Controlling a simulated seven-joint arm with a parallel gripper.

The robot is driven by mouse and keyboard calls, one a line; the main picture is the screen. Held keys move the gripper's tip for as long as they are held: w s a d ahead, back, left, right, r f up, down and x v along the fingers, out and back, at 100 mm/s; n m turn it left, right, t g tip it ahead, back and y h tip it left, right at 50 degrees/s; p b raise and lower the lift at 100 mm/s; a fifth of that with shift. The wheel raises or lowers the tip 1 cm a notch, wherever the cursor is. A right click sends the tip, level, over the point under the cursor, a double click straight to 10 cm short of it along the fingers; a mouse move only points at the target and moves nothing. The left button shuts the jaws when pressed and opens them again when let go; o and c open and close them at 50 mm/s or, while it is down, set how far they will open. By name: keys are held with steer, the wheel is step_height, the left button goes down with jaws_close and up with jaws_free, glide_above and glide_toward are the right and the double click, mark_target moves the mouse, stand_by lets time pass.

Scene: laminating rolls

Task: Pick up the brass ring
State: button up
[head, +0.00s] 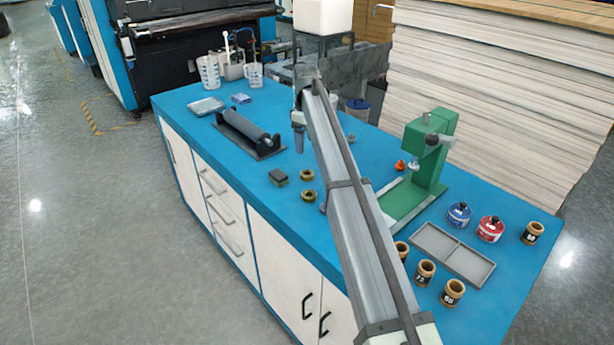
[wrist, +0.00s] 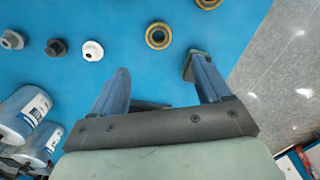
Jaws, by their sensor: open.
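In the wrist view one ring (wrist: 158,35) lies beyond the gap between my fingertips, and the other (wrist: 208,3) is cut by the top edge. My gripper (wrist: 157,67) is open and empty. In the head view my gripper (head: 299,140) hangs above the bench, behind the rings, and its fingers are hard to make out.
A black roller (head: 247,132) on a stand lies left of my gripper. A green press (head: 430,155), a grey tray (head: 452,250) and several numbered brass-coloured pots (head: 453,291) stand at right. White (wrist: 92,50) and grey (wrist: 56,47) knobs lie left of the ring.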

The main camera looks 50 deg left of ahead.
step_height(320, 180, down, 12)
steer(key=shift+w+d+f, duration=0.1)
steer(key=shift+w, duration=0.05)
steer(key=c, duration=1.2)
steer(key=shift+r, duration=0.2)
step_height(320, 180, up, 9)
steer(key=shift+m, duration=0.4)
steer(key=w+d+r, duration=0.1)
steer(key=w+d, duration=0.1)
steer(key=d, duration=0.1)
steer(key=w+d+r, duration=0.2)
steer(key=w+d, duration=0.1)
steer(key=w+d+r, duration=0.1)
steer(key=w+d, duration=0.2)
steer(key=shift+w+r, duration=0.15)
steer(key=shift+r, duration=0.25)
steer(key=shift+n, duration=0.3)
